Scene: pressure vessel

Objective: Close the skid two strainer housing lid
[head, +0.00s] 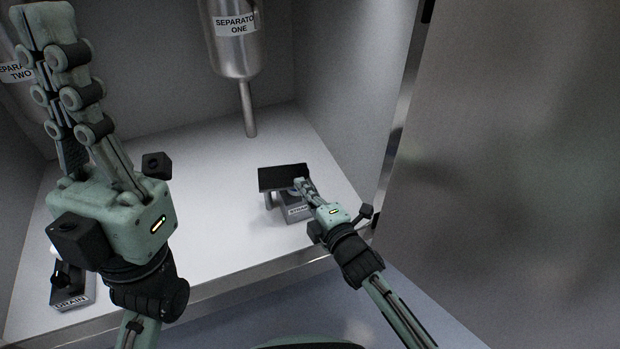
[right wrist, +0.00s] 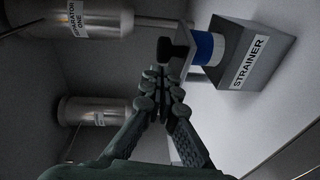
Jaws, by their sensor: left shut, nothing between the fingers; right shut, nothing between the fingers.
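The strainer housing (head: 296,213) is a small grey box with a STRAINER label, standing near the front right of the white cabinet floor. It also shows in the right wrist view (right wrist: 254,62), with a blue and white round part (right wrist: 207,48) at its end and a dark piece beyond that. A flat black plate (head: 280,178), seemingly the lid, stands above the housing; its exact angle is hard to tell. My right gripper (head: 301,184) is shut and empty, close to the plate; whether they touch is unclear. My left gripper (head: 42,14) is shut, empty, and raised at the left.
A steel SEPARATOR ONE vessel (head: 234,45) hangs at the back, its pipe reaching down toward the floor. A SEPARATOR TWO vessel (head: 14,75) is partly hidden behind my left gripper. A DRAIN box (head: 72,290) sits front left. A side wall bounds the right; the middle floor is clear.

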